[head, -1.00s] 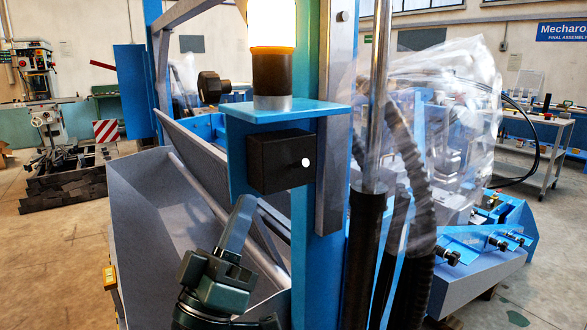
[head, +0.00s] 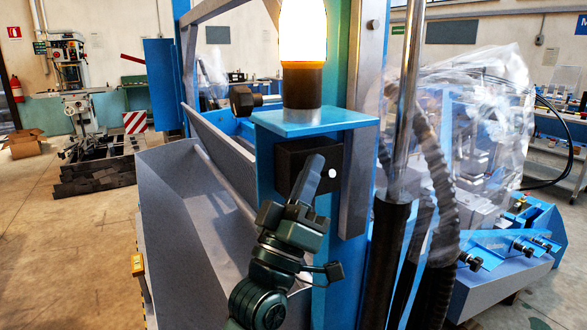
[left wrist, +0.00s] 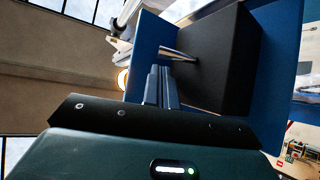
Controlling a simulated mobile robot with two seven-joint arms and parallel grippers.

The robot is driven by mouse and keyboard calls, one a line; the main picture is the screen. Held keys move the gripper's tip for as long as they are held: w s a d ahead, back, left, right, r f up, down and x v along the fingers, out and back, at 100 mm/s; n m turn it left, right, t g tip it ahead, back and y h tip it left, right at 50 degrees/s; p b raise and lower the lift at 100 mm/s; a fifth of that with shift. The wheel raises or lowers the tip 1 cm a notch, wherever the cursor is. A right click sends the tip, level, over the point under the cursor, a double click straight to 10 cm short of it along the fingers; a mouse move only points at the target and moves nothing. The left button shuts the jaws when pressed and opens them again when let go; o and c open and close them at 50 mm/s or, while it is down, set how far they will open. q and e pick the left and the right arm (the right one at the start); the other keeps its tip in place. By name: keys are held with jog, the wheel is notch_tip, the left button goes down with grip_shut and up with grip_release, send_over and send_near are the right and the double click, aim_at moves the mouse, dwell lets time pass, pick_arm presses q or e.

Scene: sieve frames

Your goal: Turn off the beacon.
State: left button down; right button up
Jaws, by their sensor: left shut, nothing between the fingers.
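The beacon (head: 303,32) is lit bright white on a black base, on top of a blue bracket (head: 300,122). Under the bracket is a black box (head: 290,160) with a small white round tip (head: 332,173) on its face. In the left wrist view the black box (left wrist: 213,60) has a silver pin (left wrist: 178,54) sticking out, and the beacon's glow (left wrist: 122,78) shows behind. My left gripper (head: 317,162) is shut and empty, in front of the box, its fingertips just left of the white tip. The fingertips (left wrist: 160,70) are close to the pin; I cannot tell if they touch. My right gripper is not in view.
A grey post (head: 361,130) and a dark hydraulic cylinder (head: 388,255) with hoses stand close to the right of the box. A large grey trough (head: 185,230) lies to the left. Clear plastic sheeting (head: 480,110) covers machinery at the right.

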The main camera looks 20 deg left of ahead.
pick_arm(q)
jog(key=shift+w+d+f, duration=0.1)
jog(key=shift+d+f, duration=0.25)
jog(key=shift+f, duration=0.05)
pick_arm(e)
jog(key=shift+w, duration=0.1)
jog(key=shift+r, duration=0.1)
pick_arm(q)
jog(key=shift+f+m, duration=0.1)
jog(key=shift+m, duration=0.2)
jog(key=shift+m+h+b, duration=0.55)
jog(key=shift+m+h, duration=0.05)
jog(key=shift+h, duration=0.4)
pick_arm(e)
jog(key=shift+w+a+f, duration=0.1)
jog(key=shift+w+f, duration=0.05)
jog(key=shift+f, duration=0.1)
pick_arm(q)
jog(key=shift+f+m+h+b, duration=0.15)
jog(key=shift+m+h+b, duration=0.15)
jog(key=shift+m+h, duration=0.35)
jog(key=shift+m+g+h, duration=0.3)
jog(key=shift+m+h, duration=0.15)
jog(key=shift+h, duration=0.1)
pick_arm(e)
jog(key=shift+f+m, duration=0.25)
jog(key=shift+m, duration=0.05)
